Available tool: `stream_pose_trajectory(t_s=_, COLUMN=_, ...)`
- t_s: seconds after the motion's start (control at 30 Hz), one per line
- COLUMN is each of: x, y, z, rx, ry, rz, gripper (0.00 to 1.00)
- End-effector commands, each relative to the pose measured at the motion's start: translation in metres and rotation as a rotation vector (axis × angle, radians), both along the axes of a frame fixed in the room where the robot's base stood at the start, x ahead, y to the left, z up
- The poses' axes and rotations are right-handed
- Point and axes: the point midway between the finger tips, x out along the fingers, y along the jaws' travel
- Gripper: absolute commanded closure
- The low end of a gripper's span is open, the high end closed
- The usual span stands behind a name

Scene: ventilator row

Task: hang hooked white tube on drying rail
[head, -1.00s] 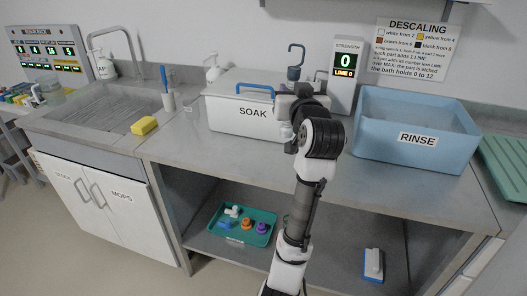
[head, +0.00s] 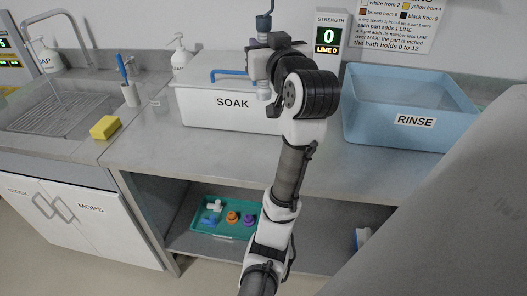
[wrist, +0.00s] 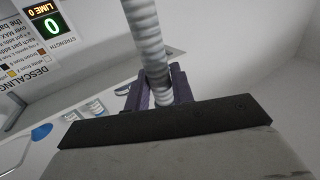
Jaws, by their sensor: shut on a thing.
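My gripper (head: 262,66) is shut on the hooked white tube, above the right side of the SOAK tub. In the wrist view the tube (wrist: 148,42) is white and ribbed, running up from between the dark purple jaws (wrist: 155,95). The tube looks roughly upright. I cannot make out the drying rail in either view.
The white SOAK tub (head: 205,108) has a blue handle (head: 228,73). A blue RINSE tub (head: 370,128) stands to the right on the counter (head: 150,150). A large grey surface (head: 455,200) fills the right foreground. A teal tray (head: 200,229) with small parts sits on the lower shelf.

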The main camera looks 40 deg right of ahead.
Motion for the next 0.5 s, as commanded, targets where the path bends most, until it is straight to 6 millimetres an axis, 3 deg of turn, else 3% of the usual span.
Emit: stream_pose_trajectory(t_s=0.5, x=0.0, y=0.0, z=-0.106, rx=0.006, ry=0.004, rz=0.0, gripper=1.0)
